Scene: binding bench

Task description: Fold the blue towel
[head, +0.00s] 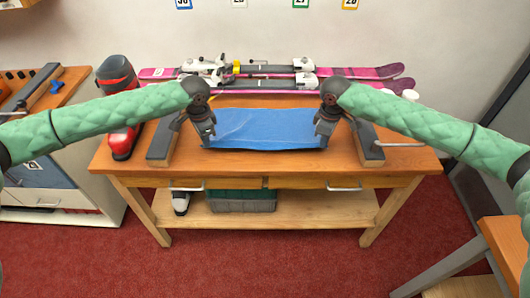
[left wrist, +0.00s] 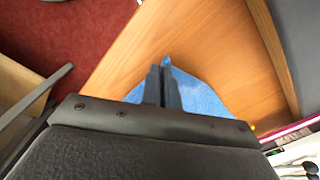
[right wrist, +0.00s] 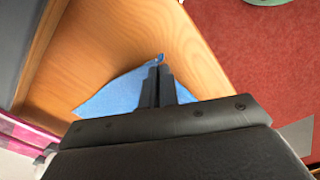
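The blue towel (head: 264,128) lies spread as a wide rectangle on the wooden bench, with a faint crease near its left part. My left gripper (head: 209,140) is at the towel's left end, near its front corner. In the left wrist view its fingers are together, with a bit of blue towel (left wrist: 200,95) at the tips. My right gripper (head: 323,138) is at the right end near the front corner. In the right wrist view its fingers are together, with a blue towel corner (right wrist: 158,60) poking out past the tips. The front corners are partly hidden by the grippers.
The wooden bench (head: 405,160) has dark grey blocks left (head: 161,145) and right (head: 368,146) of the towel. Pink skis (head: 350,72) with bindings lie along the back. A red ski boot (head: 120,140) stands at the left, partly hidden by my left arm.

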